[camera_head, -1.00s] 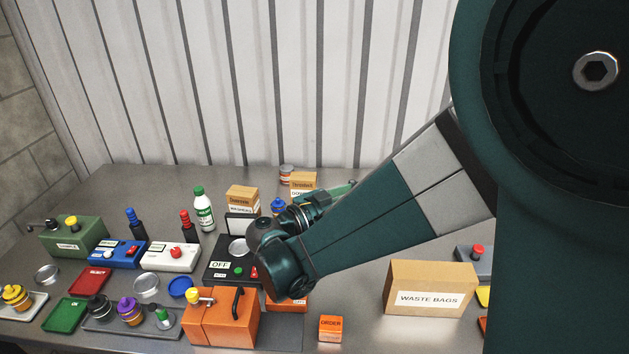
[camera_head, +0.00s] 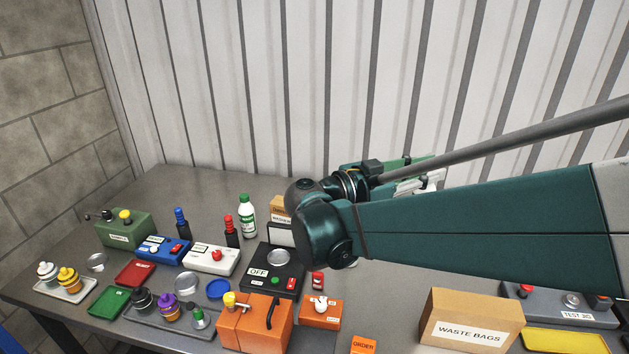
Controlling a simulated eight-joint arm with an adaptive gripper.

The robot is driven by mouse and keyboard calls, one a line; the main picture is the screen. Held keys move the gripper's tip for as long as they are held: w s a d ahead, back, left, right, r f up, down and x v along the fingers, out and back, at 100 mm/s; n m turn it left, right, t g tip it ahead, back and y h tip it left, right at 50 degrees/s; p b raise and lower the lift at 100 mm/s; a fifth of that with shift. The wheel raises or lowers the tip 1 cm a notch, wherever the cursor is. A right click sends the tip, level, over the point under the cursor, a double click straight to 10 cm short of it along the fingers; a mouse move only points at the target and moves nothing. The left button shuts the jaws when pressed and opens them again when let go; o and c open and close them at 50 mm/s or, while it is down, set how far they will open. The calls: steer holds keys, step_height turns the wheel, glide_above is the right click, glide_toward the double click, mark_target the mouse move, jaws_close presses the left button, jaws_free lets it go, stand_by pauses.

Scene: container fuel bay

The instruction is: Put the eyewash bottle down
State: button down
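A white bottle with a green cap and green label (camera_head: 247,214), which looks like the eyewash bottle, stands upright on the grey table near the back, left of my arm. Its print is too small to read. My gripper (camera_head: 428,180) is above the back of the table, right of the bottle and well apart from it. My wrist and forearm hide most of it. Pale and green parts show at its end; I cannot tell whether they are fingers or something held, nor whether it is open or shut.
Red-topped and blue-topped dark bottles (camera_head: 231,231) stand left of the white bottle. A black OFF box (camera_head: 258,272), orange boxes (camera_head: 255,325) and several jars and trays crowd the front. A WASTE BAGS carton (camera_head: 471,322) stands right. The back-left table is bare.

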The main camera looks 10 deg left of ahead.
step_height(320, 180, up, 4)
steer(key=shift+f, duration=0.1)
steer(key=w+a+r+n+t+y+p, duration=0.1)
steer(key=w+a+n+t+y+p, duration=0.2)
steer(key=w+a, duration=0.55)
steer(key=w+a+n+t+y+p, duration=0.25)
steer(key=w+a+y, duration=0.2)
steer(key=a, duration=0.75)
steer(key=w+a+n+t+y+p, duration=0.1)
steer(key=w+a+n+y, duration=0.25)
steer(key=a, duration=0.65)
steer(key=w+a+n+t+y+p, duration=0.2)
steer(key=a+y, duration=0.2)
steer(key=a, duration=0.6)
steer(key=shift+g, duration=0.25)
steer(key=shift+s+d+f, duration=0.1)
steer(key=shift+d+f, duration=0.05)
steer(key=shift+f, duration=1.3)
steer(key=shift+s+d+f, duration=0.1)
steer(key=shift+f, duration=1.4)
step_height(320, 180, down, 6)
steer(key=shift+b, duration=0.45)
steer(key=shift+f, duration=0.15)
